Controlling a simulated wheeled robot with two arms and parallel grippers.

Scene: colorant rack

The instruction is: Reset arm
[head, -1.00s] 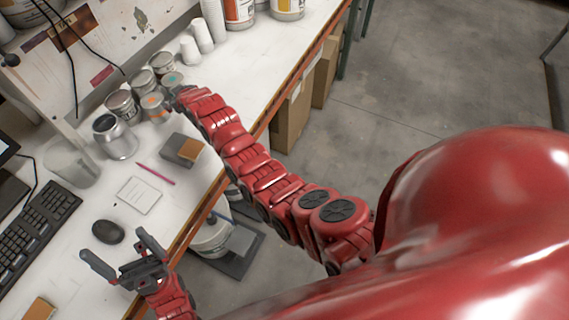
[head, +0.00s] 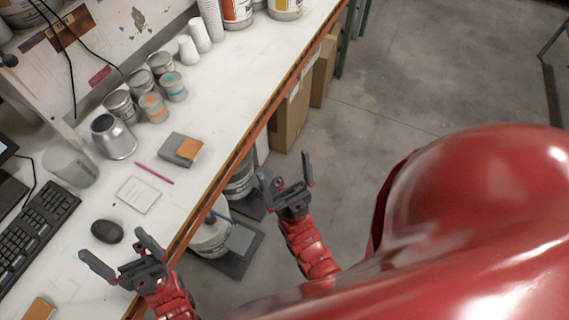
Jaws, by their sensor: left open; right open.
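My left gripper (head: 124,257) is open and empty, above the front edge of the bench near the black mouse (head: 107,231). My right gripper (head: 285,182) is open and empty, out over the floor in front of the bench, clear of everything on the worktop. Several small cans stand in a group on the bench, among them one with an orange mark (head: 153,108) and one with a teal mark (head: 174,87).
The white bench (head: 222,82) also holds a metal canister (head: 113,137), a grey block with an orange top (head: 181,149), a pink pencil (head: 154,173), a notepad (head: 138,194) and a keyboard (head: 36,236). Cardboard boxes (head: 290,115) and buckets stand below. The concrete floor (head: 400,85) is open.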

